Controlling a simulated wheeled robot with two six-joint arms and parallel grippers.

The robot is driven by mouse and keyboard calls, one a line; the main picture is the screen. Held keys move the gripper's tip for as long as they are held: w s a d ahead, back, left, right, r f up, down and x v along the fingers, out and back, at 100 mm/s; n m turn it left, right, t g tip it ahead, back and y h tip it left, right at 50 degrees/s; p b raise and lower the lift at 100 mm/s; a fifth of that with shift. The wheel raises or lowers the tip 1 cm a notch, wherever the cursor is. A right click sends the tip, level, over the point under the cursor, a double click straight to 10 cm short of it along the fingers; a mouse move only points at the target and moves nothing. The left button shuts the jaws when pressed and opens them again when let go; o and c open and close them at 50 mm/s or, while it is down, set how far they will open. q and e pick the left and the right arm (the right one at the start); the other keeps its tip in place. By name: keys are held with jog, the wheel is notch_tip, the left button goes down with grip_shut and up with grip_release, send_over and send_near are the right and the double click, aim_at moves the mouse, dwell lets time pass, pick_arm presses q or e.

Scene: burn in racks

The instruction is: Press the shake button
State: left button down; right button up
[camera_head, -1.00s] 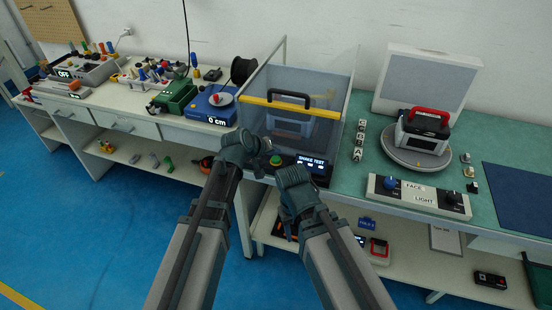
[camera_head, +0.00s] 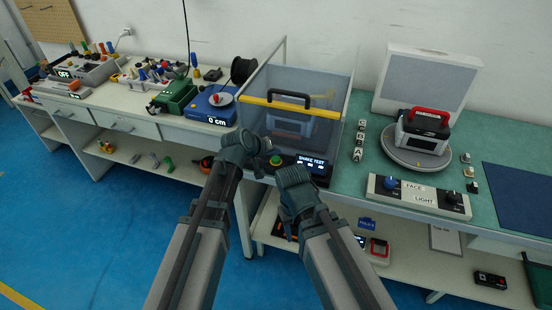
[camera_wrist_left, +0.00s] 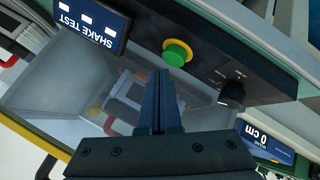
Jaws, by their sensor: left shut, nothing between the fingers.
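The green shake button (camera_head: 275,161) on a yellow base sits on the dark panel in front of the clear shake box, left of the lit SHAKE TEST screen (camera_head: 312,164). In the left wrist view, the button (camera_wrist_left: 177,52) lies just beyond the fingertips of my left gripper (camera_wrist_left: 163,75). The gripper is shut and empty; whether its tips touch the button's base I cannot tell. In the head view, my left gripper (camera_head: 246,150) is beside the panel, left of the button, its fingers mostly hidden. My right wrist ends below the screen; its fingers are hidden.
The clear shake box (camera_head: 340,110) has a yellow front bar and a case inside. A dark knob (camera_wrist_left: 232,94) sits near the button. A blue device (camera_head: 208,105) reading 0 cm stands left. A FACE LIGHT control box (camera_head: 420,195) and a turntable (camera_head: 415,158) are right.

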pick_arm(q)
jog(key=shift+f+b, duration=0.4)
jog(key=shift+b, duration=0.05)
